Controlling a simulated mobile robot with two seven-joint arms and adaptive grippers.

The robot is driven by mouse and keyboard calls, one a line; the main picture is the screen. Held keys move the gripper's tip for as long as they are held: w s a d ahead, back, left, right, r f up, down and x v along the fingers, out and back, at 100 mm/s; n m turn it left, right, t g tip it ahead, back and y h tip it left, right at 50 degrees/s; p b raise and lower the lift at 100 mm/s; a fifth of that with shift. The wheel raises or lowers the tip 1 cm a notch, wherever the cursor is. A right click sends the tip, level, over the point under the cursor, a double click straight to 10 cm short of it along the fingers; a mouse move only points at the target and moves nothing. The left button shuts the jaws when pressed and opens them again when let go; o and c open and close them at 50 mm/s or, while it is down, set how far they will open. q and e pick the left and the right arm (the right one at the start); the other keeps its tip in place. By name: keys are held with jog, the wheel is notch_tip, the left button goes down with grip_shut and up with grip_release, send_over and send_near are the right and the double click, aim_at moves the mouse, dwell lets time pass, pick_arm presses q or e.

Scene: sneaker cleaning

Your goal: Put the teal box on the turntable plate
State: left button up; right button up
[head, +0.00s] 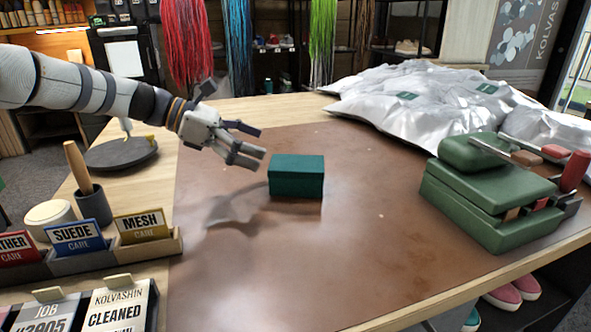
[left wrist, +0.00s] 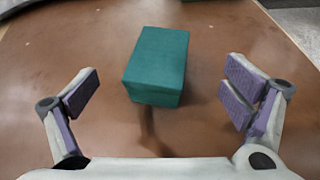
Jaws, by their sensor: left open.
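The teal box (head: 296,177) sits on the brown mat in the middle of the table. It also shows in the left wrist view (left wrist: 157,65), centred ahead of the fingers. My left gripper (head: 254,146) is open and empty. In the head view it hangs just left of the box, above the mat. In the left wrist view its two fingers are spread wide on either side of the box, apart from it. A dark round disc (head: 112,157), which looks like the turntable plate, stands on the table's left side. A small pale item is at the disc. My right gripper is not in view.
The brown mat (head: 370,260) has free room around the box. Green cases (head: 490,195) with red-handled tools stand at the right. Silver bags (head: 430,95) lie at the back right. A grey cup (head: 93,205) and care cards (head: 75,237) stand at the front left.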

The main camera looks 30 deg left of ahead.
aim_at(296, 163)
pick_arm(q)
jog(key=b+x, duration=0.1)
jog(key=x, duration=0.3)
jog(key=f+b+x, duration=0.1)
jog(key=x, duration=0.4)
jog(key=shift+s+a+f, duration=0.1)
jog(key=shift+f, duration=0.2)
jog(key=shift+r, duration=0.2)
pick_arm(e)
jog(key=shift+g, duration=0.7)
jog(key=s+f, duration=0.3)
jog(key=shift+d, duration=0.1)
pick_arm(q)
jog(key=c, duration=1.7)
